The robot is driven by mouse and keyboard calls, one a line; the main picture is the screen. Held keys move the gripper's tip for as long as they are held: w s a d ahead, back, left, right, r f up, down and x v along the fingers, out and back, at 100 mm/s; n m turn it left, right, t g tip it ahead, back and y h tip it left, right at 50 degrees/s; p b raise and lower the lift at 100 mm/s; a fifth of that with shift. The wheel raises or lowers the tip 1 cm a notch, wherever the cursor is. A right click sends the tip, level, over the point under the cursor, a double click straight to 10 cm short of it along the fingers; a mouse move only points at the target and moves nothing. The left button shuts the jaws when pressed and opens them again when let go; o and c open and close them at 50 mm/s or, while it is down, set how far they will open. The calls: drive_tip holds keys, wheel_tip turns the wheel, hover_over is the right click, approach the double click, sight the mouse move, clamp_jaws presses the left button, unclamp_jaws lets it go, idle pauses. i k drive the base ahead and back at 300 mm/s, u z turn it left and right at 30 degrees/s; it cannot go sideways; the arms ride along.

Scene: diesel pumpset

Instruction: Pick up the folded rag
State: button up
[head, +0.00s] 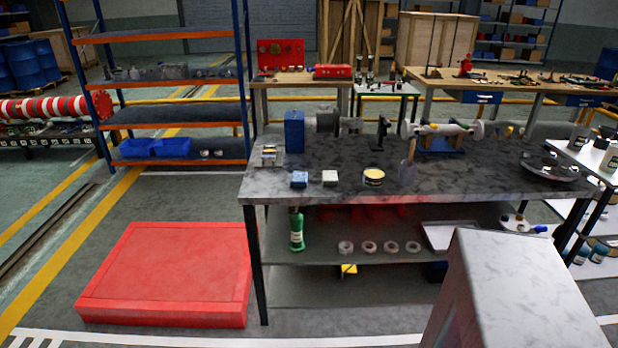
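Two small folded-looking or block-like items lie near the front left edge of the grey workbench (450,184) in the head view. One is blue with a paler top (299,180). The other is whitish (330,178) and lies just to its right, with a small gap between them. Either could be the folded rag; at this size I cannot tell which. My gripper is not in view.
A yellow-banded tin (373,178) and a scraper-like tool (408,163) stand to the right on the bench. A blue box (294,132) and a pump shaft assembly are behind. A green bottle (296,230) is on the lower shelf. A red platform (170,270) occupies floor at left.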

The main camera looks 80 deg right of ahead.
sight(330, 178)
drive_tip(key=z, duration=0.05)
drive_tip(key=i, duration=1.2)
drive_tip(key=u, duration=1.1)
drive_tip(key=k, duration=0.1)
drive_tip(key=z, duration=2.85)
drive_tip(key=i, duration=0.6)
